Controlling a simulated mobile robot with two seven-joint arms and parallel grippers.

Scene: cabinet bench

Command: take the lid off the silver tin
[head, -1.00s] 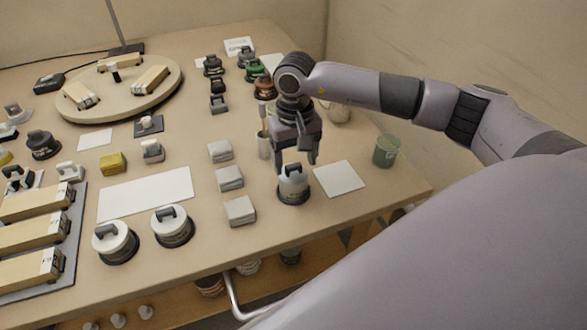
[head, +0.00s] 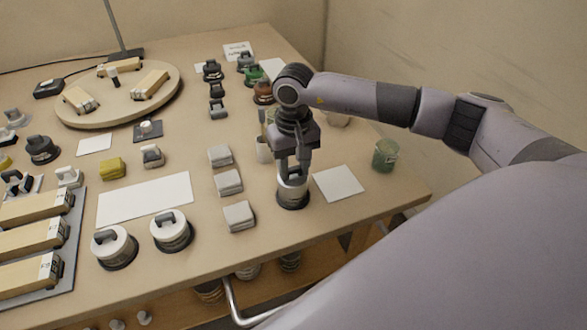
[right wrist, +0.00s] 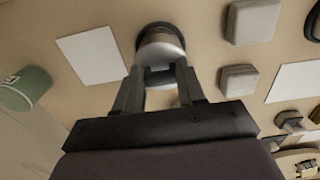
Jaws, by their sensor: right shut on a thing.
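The silver tin (head: 293,195) stands upright on a dark round base near the right front of the bench. My right gripper (head: 292,172) is directly above it, pointing down, with its fingers shut on the handle of the lid. The right wrist view also shows the tin (right wrist: 163,48), with the fingers of the right gripper (right wrist: 159,72) closed in at its top. The lid's handle is mostly hidden by the fingers. I cannot make out a gap between lid and tin. My left gripper is not in view.
A white square card (head: 338,183) lies just right of the tin, and a green cup (head: 385,155) stands beyond it. Several grey blocks (head: 228,181) form a row to the left. Two white lidded tins (head: 171,230) stand near the front edge. A turntable (head: 118,94) is at the back left.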

